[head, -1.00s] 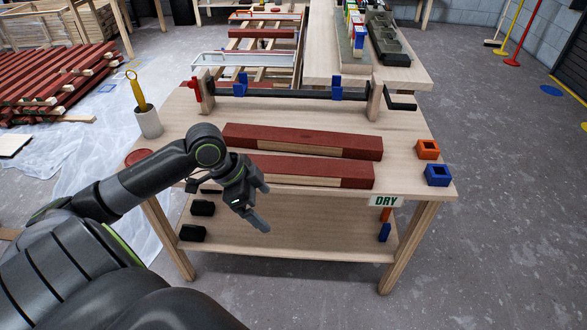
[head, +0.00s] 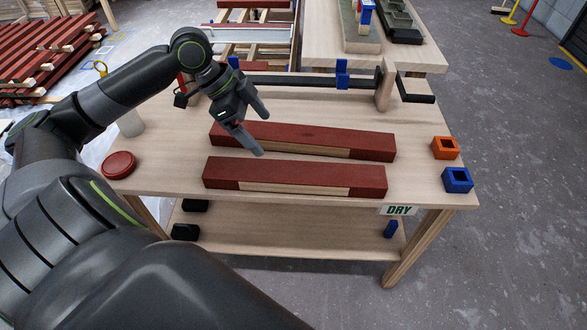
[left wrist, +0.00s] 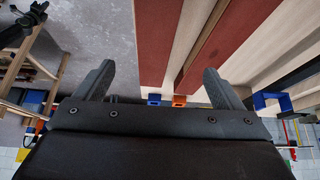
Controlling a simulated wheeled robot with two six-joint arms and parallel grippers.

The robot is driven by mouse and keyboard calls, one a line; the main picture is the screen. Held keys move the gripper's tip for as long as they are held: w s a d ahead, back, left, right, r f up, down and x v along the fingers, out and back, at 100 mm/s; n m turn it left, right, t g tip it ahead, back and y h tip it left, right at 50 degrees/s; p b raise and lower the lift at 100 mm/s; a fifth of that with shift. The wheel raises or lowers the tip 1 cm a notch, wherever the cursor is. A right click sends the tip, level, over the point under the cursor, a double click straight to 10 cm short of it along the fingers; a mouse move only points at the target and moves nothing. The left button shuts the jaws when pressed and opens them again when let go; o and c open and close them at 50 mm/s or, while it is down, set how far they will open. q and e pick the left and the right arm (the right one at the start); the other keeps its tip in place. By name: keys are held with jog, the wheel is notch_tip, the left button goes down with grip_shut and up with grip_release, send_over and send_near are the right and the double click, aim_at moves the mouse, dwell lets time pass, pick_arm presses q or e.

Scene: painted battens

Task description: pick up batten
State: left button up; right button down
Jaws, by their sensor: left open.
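Two dark-red battens, each with a bare wood strip along the front face, lie side by side across the bench. The near batten (head: 300,172) is close to the front edge, and the far batten (head: 320,135) lies behind it. My left gripper (head: 262,134) is open and empty, with its fingers over the left part of the far batten and its lower tip by the gap between the two. In the left wrist view the open jaws (left wrist: 160,68) hold nothing; the near batten (left wrist: 155,40) and the far batten (left wrist: 228,40) extend beyond them. My right gripper is not seen.
The wooden bench (head: 420,185) carries an orange block (head: 445,148) and a blue block (head: 457,180) at its right end. A red round lid (head: 119,165) lies at the left. A dark bar with a crank (head: 415,96) runs along the back. A lower shelf (head: 300,230) sits below.

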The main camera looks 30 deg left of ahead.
aim_at(292, 171)
pick_arm(q)
jog(key=b+x, duration=0.1)
jog(key=x, duration=0.9)
jog(key=shift+s+d+b, duration=0.1)
jog(key=shift+d+b, duration=0.05)
jog(key=shift+b, duration=0.15)
jog(key=shift+d+f, duration=0.2)
jog(key=shift+f, duration=0.15)
jog(key=x, duration=0.4)
jog(key=shift+s+f+b, duration=0.15)
jog(key=shift+f+b, duration=0.1)
jog(key=shift+b, duration=0.1)
jog(key=shift+d+f, duration=0.2)
jog(key=shift+f, duration=0.25)
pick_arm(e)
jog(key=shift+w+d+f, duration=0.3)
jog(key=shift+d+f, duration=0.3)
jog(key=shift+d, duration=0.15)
pick_arm(q)
jog(key=shift+c, duration=0.3)
